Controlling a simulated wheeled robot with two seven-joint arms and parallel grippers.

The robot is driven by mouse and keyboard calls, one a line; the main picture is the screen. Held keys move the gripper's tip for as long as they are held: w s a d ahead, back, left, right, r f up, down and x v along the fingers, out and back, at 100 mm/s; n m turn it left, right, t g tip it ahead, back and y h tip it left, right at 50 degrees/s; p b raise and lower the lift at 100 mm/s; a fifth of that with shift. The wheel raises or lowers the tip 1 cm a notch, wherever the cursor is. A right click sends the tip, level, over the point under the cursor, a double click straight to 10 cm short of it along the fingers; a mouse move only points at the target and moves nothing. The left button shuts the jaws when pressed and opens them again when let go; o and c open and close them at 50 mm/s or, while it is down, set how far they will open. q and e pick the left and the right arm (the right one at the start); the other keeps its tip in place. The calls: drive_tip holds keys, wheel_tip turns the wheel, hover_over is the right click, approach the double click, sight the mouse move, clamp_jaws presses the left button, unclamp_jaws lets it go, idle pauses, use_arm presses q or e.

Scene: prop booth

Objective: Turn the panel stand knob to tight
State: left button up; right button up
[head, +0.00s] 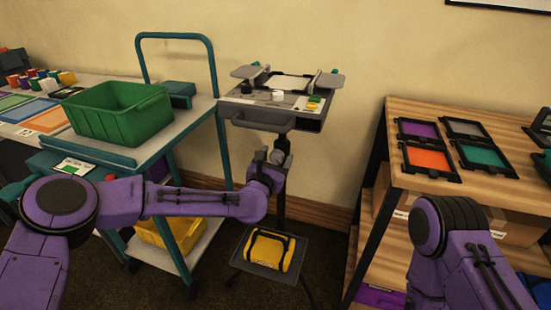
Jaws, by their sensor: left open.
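The panel stand (270,124) stands against the wall in the middle of the head view, with a grey top on a dark post. A small white round part (278,96) and a black one (246,88) sit on its top panel. I cannot tell for certain which part is the knob, nor read its setting. My left gripper (268,156) is open in front of the post, below the stand's front handle. It looks empty; whether it touches the post is unclear. My right arm shows at the lower right, but its gripper is out of view.
A teal cart with a green bin (118,112) stands left of the stand. A yellow bag (268,250) lies on the stand's low shelf. A wooden shelf unit (400,115) on the right bears several framed coloured panels. The wall is close behind the stand.

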use_arm(q)
drive_tip(key=c, duration=1)
drive_tip(key=shift+m, duration=0.4)
drive_tip(key=m+b, duration=0.1)
drive_tip(key=m, duration=0.2)
drive_tip(key=shift+f, duration=0.1)
drive_tip(key=m, duration=0.4)
drive_tip(key=shift+d, duration=0.1)
drive_tip(key=m, duration=1)
drive_tip(key=shift+f, duration=0.15)
drive_tip(key=shift+s, duration=0.1)
